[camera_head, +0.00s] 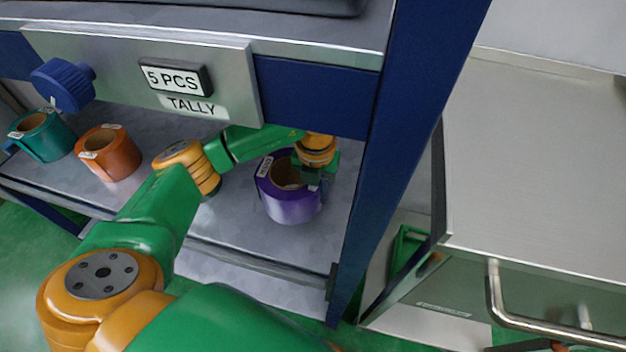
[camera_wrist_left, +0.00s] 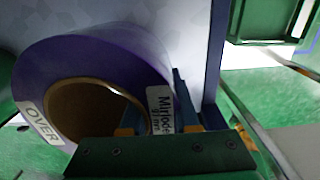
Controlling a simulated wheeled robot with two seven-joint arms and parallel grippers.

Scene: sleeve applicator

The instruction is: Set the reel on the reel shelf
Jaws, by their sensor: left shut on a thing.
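The purple reel (camera_head: 290,208) has a cardboard core and is upright, core opening up, at the right end of the grey lower shelf (camera_head: 228,218). I cannot tell whether it rests on the shelf or hangs just above it. My left gripper (camera_head: 310,172) reaches in under the upper deck and is shut on the reel's right side wall. In the left wrist view the reel (camera_wrist_left: 95,52) shows its core and white labels, with the gripper fingers (camera_wrist_left: 158,118) at its wall. My right gripper is not in view.
An orange reel (camera_head: 110,160) and a teal reel (camera_head: 42,138) stand on the shelf's left. A blue post (camera_head: 398,150) is close right of the purple reel. The tally plate (camera_head: 130,65) with a blue knob (camera_head: 63,85) hangs above. A steel cabinet (camera_head: 540,170) stands right.

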